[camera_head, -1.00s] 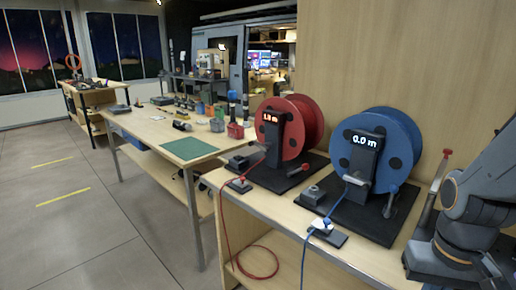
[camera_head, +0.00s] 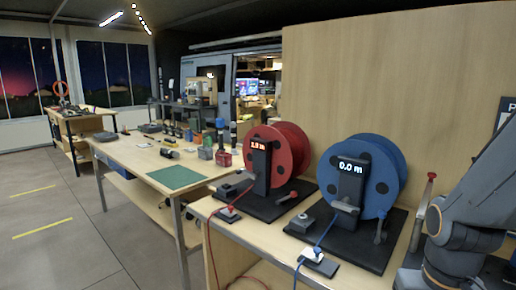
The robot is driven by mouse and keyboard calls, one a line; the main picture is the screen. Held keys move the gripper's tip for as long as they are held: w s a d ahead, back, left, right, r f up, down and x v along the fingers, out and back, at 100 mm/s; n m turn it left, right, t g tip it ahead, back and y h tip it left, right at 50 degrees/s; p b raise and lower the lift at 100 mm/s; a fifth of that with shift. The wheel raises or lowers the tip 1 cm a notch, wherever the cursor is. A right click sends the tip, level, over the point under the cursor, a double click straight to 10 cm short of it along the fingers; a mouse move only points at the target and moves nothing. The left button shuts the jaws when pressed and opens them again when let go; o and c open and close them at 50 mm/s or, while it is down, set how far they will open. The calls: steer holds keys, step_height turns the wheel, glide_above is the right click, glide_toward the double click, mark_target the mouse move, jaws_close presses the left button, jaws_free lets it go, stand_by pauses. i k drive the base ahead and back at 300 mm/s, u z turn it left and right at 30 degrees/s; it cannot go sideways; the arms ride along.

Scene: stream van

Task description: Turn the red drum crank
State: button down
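The red drum (camera_head: 292,150) stands on a black base (camera_head: 262,206) on the wooden bench, with a dark post and lit display in front of it that seems to read about 1.5 m. Its crank (camera_head: 288,197) is a small grey arm with a reddish grip, low on the drum's right front side. Nothing touches the crank. My arm shows only at the right edge of the picture, beyond the blue drum. My gripper is not visible, so its opening is hidden.
The blue drum (camera_head: 391,155), reading 0.0 m, stands to the right of the red one. A grey lever with a red knob (camera_head: 432,175) stands near my arm. A red cable runs to a small block (camera_head: 228,213). A worktable with a green mat (camera_head: 175,177) lies left.

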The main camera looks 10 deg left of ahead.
mark_target(253, 175)
steer(key=z, duration=0.05)
steer(key=k, duration=0.5)
steer(key=u, duration=2)
steer(key=i, duration=1.5)
steer(key=z, duration=2.2)
steer(key=i, duration=0.5)
